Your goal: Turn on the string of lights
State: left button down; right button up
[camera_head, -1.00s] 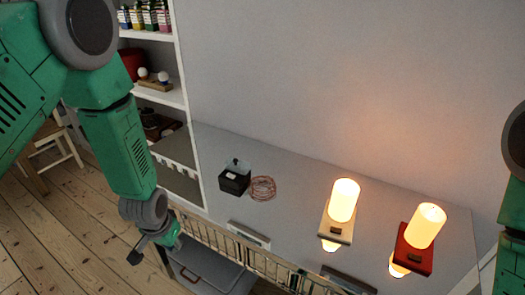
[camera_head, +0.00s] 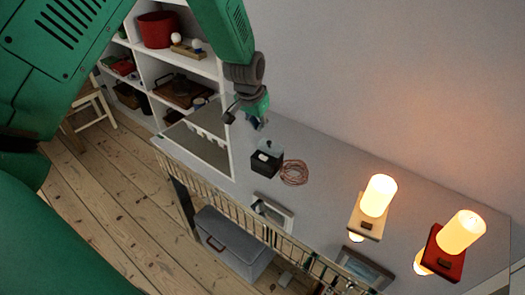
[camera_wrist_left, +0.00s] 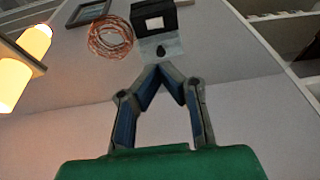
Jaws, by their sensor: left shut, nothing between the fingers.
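A small black box (camera_head: 266,160) with a white patch and a clear part stands on the grey tabletop near the shelf. It also shows in the left wrist view (camera_wrist_left: 154,24), with a dark round knob on its clear part. A coil of thin copper-coloured string (camera_head: 294,172) lies beside it and also shows in the left wrist view (camera_wrist_left: 111,37). No glow shows on the coil. My left gripper (camera_head: 262,124) is shut and empty, above and behind the box. In the left wrist view its fingertips (camera_wrist_left: 161,69) meet just short of the box. My right gripper is out of view.
Two lit lamps, one on a pale base (camera_head: 368,217) and one on a red base (camera_head: 444,262), stand on the tabletop (camera_head: 330,190) to the right. A white shelf (camera_head: 222,120) stands left. A grey wall is behind. A railing (camera_head: 235,212) runs along the front edge.

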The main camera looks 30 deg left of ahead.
aim_at(265, 157)
pick_arm(q)
jog(key=x, duration=0.4)
jog(key=p+x, duration=0.1)
jog(key=x, duration=0.3)
jog(key=s+x, duration=0.1)
jog(key=x, duration=0.4)
jog(key=shift+a+f+p, duration=0.3)
jog(key=shift+a, duration=0.05)
jog(key=shift+f, duration=0.2)
jog(key=shift+a+f+b, duration=0.1)
jog(key=shift+f+b, duration=0.15)
jog(key=shift+b, duration=0.15)
jog(key=shift+s, duration=0.1)
jog(key=shift+d+r, duration=0.2)
jog(key=shift+d, duration=0.6)
